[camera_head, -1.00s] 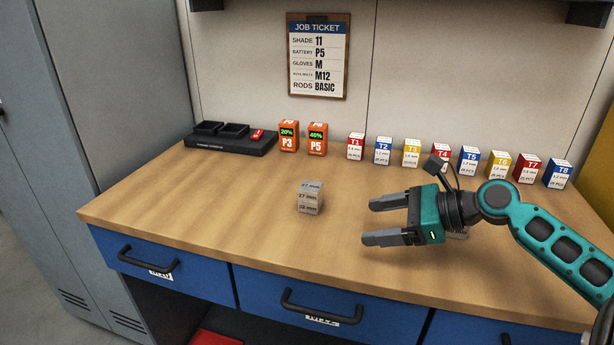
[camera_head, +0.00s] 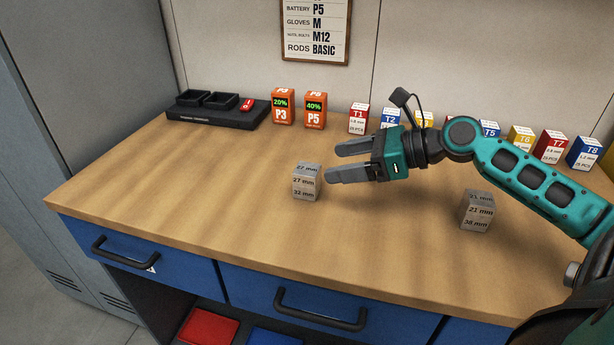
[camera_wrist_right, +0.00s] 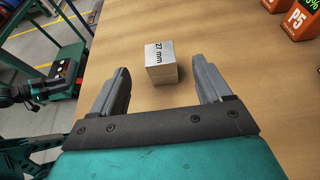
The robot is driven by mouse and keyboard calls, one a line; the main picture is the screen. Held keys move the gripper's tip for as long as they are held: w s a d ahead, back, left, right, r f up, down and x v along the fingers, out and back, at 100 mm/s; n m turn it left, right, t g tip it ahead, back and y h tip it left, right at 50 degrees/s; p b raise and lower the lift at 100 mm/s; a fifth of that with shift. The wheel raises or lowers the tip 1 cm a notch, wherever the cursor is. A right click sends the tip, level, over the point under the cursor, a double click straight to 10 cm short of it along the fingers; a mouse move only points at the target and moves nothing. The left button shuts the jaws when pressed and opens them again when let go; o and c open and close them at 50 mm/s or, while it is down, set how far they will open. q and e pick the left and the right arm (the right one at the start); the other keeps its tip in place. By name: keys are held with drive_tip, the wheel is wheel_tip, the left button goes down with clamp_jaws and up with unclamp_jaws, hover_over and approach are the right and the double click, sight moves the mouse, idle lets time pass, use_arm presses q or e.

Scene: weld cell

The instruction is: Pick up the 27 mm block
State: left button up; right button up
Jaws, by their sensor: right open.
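A grey block marked 27 mm (camera_head: 306,174) sits on top of another grey block (camera_head: 305,193), whose label looks like 33 mm. My right gripper (camera_head: 333,163) is open and empty, close to the right of this stack. Its fingers point left, towards the stack. In the right wrist view the 27 mm block (camera_wrist_right: 161,63) is just ahead of the fingertips, in line with the gap between them and apart from both. My left arm seems to show at the left edge of the wrist view; its jaws cannot be made out.
A second stack of grey blocks (camera_head: 477,211), its top one marked 21 mm, stands right, below my right arm. Orange batteries (camera_head: 284,107), a black charger (camera_head: 216,114) and small labelled boxes (camera_head: 358,119) line the back. The wooden bench (camera_head: 180,180) is clear left of the stack.

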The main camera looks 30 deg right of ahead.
sight(306, 168)
drive_tip(key=shift+b+x, duration=0.7)
drive_tip(key=shift+x, duration=3.2)
drive_tip(key=shift+f, duration=0.15)
drive_tip(key=c, duration=1)
drive_tip(key=shift+c, duration=0.7)
